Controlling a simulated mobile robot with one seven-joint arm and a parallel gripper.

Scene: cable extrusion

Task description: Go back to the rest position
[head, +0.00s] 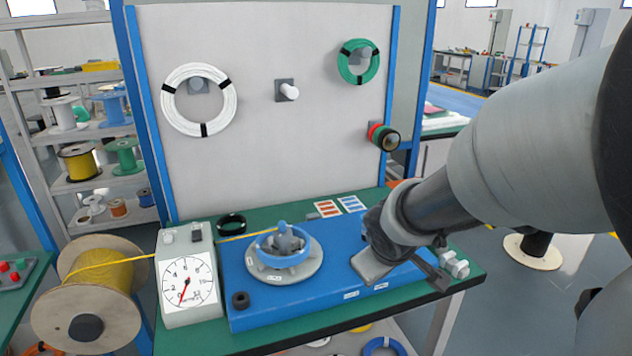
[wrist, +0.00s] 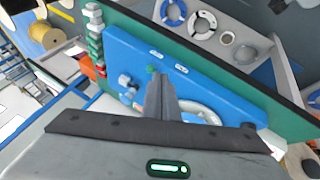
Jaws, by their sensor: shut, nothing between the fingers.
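My gripper (head: 438,278) is over the right end of the blue machine base (head: 300,305) in the head view, pointing down. In the wrist view my gripper (wrist: 158,78) has its dark fingers together, with nothing between them. I cannot tell how high its tips are above the base. The winding wheel (head: 283,247), a blue ring on a grey disc, sits on the base to the left of my gripper. Its ring is partly hidden behind my fingers in the wrist view. A yellow cable (head: 243,236) reaches the wheel from the left.
A dial gauge box (head: 187,290) and a yellow cable spool (head: 87,303) stand at left. A back panel (head: 260,130) carries a white coil (head: 198,100), a green coil (head: 358,62) and an empty peg (head: 288,91). Small grey parts (head: 454,264) lie at the green table's right end.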

